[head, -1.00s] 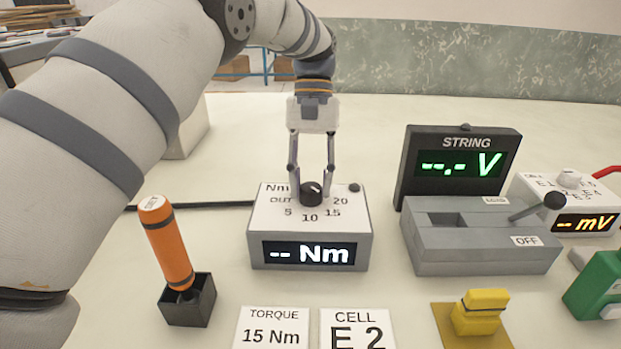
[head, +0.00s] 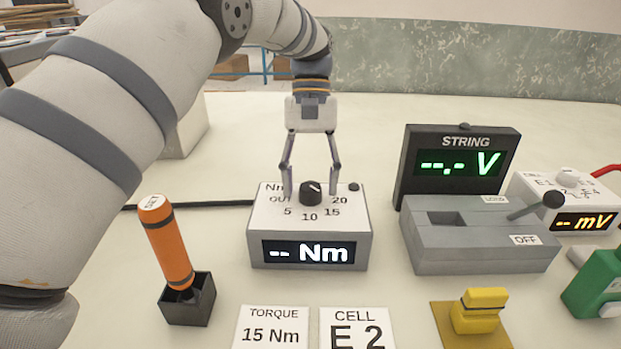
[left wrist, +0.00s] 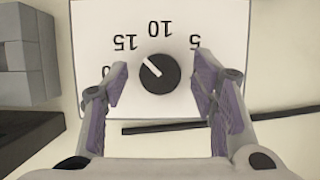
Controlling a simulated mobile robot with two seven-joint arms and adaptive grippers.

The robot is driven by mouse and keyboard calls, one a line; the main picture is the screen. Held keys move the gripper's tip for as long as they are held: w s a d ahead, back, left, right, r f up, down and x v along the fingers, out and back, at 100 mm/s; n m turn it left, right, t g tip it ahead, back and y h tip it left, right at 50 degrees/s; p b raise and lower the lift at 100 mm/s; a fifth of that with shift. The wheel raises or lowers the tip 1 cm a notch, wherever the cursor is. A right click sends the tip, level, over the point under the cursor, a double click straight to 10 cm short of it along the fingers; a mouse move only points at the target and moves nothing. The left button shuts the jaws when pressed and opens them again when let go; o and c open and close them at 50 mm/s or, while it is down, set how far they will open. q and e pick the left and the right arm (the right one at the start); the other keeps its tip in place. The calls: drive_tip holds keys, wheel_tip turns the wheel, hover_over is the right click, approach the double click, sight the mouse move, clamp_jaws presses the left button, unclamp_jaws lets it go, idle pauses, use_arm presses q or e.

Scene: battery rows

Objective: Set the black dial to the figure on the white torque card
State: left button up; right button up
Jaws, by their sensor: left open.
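The black dial (head: 311,192) sits on top of a grey torque box (head: 262,232) whose display reads "-- Nm". In the left wrist view, the white mark on the dial (left wrist: 158,74) points toward the 15. The white torque card (head: 270,330) lies in front and reads 15 Nm. My left gripper (head: 311,194) is open, pointing down over the box, with one finger on each side of the dial. In the left wrist view the fingers (left wrist: 160,90) stand apart from the dial with gaps on both sides. My right gripper is not in view.
An orange screwdriver (head: 168,245) stands in a black holder (head: 187,312) at left. A CELL card (head: 357,330) reads E 2. Right are a grey lever box (head: 450,262), a STRING display (head: 405,165), a yellow block (head: 482,312), a green object (head: 597,287) and an mV meter (head: 535,200).

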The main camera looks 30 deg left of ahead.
sight(311, 184)
use_arm(q)
wheel_tip(311, 184, up, 10)
idle(0.3)
idle(0.3)
